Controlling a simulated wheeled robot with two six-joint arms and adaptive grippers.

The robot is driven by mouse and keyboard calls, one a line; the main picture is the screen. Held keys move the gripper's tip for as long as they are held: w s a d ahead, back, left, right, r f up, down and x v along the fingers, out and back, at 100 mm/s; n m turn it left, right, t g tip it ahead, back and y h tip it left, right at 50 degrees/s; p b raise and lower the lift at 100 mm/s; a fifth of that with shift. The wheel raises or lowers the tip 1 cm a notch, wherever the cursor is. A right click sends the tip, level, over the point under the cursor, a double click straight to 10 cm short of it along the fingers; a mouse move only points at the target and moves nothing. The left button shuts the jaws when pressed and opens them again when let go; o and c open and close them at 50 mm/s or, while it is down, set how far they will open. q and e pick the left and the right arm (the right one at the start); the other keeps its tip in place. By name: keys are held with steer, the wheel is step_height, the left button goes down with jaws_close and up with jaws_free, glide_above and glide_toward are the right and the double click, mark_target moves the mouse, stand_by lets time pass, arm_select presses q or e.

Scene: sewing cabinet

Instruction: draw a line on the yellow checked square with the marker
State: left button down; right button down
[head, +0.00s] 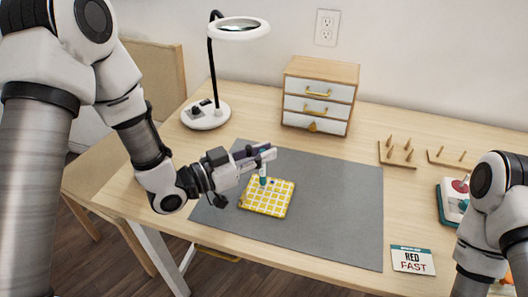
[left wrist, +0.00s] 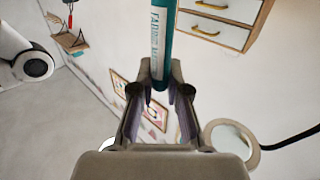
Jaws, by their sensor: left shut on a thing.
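The yellow checked square (head: 266,201) lies flat on the grey mat (head: 335,205). My left gripper (head: 266,156) is over the far edge of the square, shut on the marker (head: 263,174). The marker is teal and white and points down at the far part of the square. I cannot tell whether its tip touches the cloth. In the left wrist view the marker (left wrist: 163,35), with lettering on its side, stands between the fingers (left wrist: 160,92). The square is not visible there. My right arm shows at the right edge of the head view, with its gripper out of view.
A magnifier lamp (head: 205,116) and a small drawer cabinet (head: 319,95) stand at the back. Peg racks (head: 399,158) and a teal-and-white device (head: 455,200) are at the right. A card reading "RED FAST" (head: 412,260) lies at the front right. The mat's right side is clear.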

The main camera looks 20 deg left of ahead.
arm_select(q)
steer(key=shift+a, duration=0.8)
steer(key=shift+r+p, duration=0.3)
steer(key=shift+p, duration=0.15)
stand_by(0.8)
step_height(320, 180, up, 4)
steer(key=p, duration=0.3)
steer(key=shift+r, duration=0.25)
